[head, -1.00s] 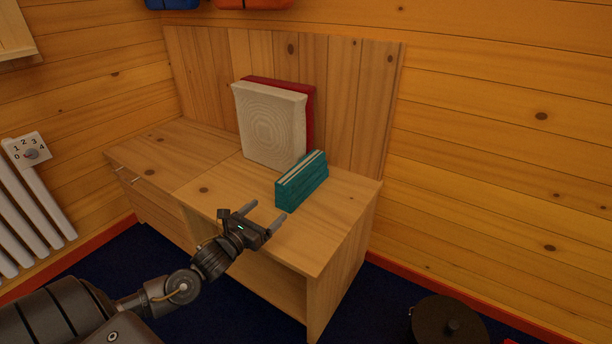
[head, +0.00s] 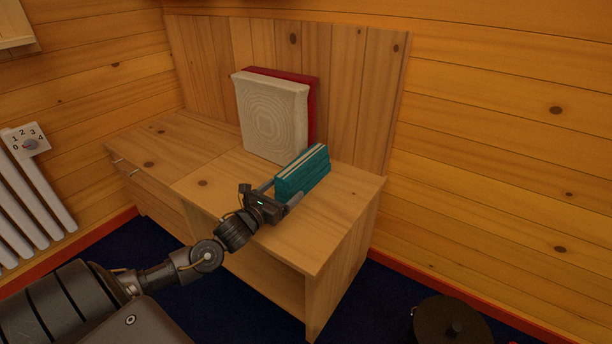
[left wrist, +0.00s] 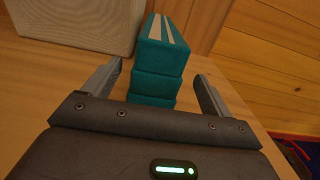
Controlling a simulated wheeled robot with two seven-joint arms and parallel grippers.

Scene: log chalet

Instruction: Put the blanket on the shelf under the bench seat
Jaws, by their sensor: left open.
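The blanket is a folded teal stack (head: 303,172) with pale stripes along its top, standing on the bench seat (head: 207,184). It also shows in the left wrist view (left wrist: 160,62), straight ahead between the fingers. My left gripper (head: 281,191) is open, its fingertips at the near end of the blanket, one to each side. In the left wrist view the left gripper (left wrist: 158,88) has visible gaps between both fingers and the blanket. The open shelf space (head: 257,270) lies under the right part of the seat; its inside is partly hidden by my arm. My right gripper is not in view.
A cream cushion (head: 270,120) and a red cushion (head: 313,105) lean against the bench back behind the blanket. A dark lidded pot (head: 447,322) stands on the floor at the right. A white radiator (head: 32,200) is on the left wall. The seat's left part is clear.

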